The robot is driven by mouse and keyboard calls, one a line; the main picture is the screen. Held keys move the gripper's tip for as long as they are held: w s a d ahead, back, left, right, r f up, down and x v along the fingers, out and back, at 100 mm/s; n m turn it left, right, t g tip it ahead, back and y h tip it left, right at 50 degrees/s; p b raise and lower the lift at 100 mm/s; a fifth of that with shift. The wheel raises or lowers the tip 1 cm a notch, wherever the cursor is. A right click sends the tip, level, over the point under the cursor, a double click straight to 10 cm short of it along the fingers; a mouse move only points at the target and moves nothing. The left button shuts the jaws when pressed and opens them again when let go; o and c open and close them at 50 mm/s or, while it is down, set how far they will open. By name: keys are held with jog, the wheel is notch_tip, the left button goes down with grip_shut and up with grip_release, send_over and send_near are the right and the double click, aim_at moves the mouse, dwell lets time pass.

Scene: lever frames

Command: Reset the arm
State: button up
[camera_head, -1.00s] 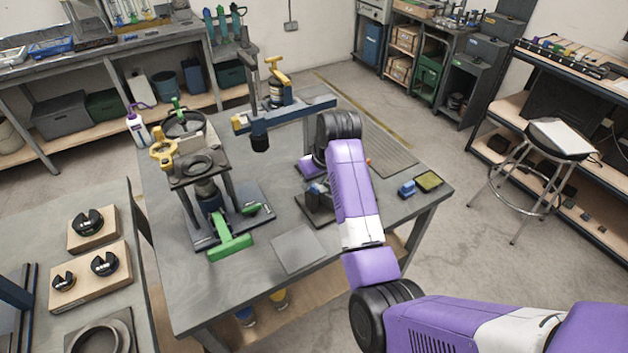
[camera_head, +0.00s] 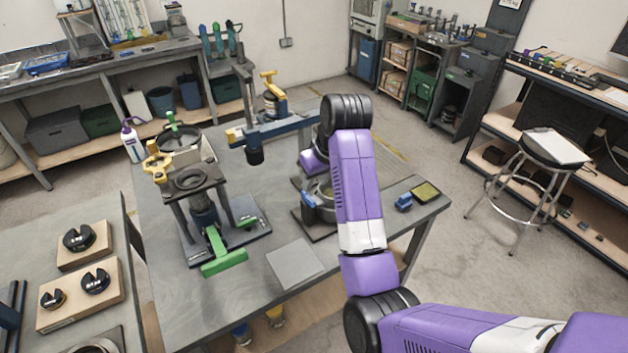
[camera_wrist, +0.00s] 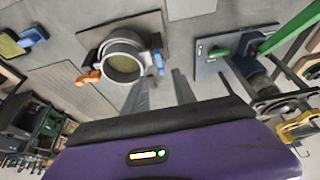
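My purple arm (camera_head: 358,185) reaches over the middle table. My gripper (camera_wrist: 160,87) shows in the wrist view with its two grey fingers apart and nothing between them. In the head view the fingers are hidden behind my arm. A round grey ring-shaped holder (camera_wrist: 123,62) with orange and blue clamp handles stands on a dark plate in front of the fingers, apart from them as far as I can tell. The holder is partly covered by my arm in the head view (camera_head: 318,194). A press-like stand with a green lever (camera_head: 222,254) is to the left.
A post with a blue swing arm (camera_head: 290,125) and yellow handle stands behind. A white bottle (camera_head: 133,145) and black-rimmed pan are at the back left. A blue block (camera_head: 404,202) lies near the right edge. A flat grey plate (camera_head: 295,263) lies in front.

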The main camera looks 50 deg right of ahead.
dwell(0.3)
jog(key=w+d+r+m+t+h, duration=0.1)
jog(key=w+d+r+t+h, duration=0.25)
jog(key=w+r+t, duration=0.2)
jog(key=s+a+f+n+t+y+b, duration=0.1)
jog(key=s+a+f+n+t+b, duration=0.2)
jog(key=s+a, duration=0.65)
jog(key=s+a+f+t+y+b, duration=0.15)
jog(key=s+a+t, duration=0.35)
jog(key=s+a, duration=0.5)
jog(key=s+a+f+g, duration=0.1)
jog(key=s+a+f, duration=0.1)
jog(key=s, duration=0.5)
jog(key=s+a+f+g+y+b, duration=0.1)
jog(key=s+a+f, duration=0.1)
jog(key=s, duration=0.6)
jog(key=s+a+f+n+g+y, duration=0.1)
jog(key=s+a+f, duration=0.1)
jog(key=s, duration=0.5)
jog(key=shift+s+a+f+b, duration=0.15)
jog(key=shift+a+f+b, duration=0.15)
jog(key=shift+a, duration=0.6)
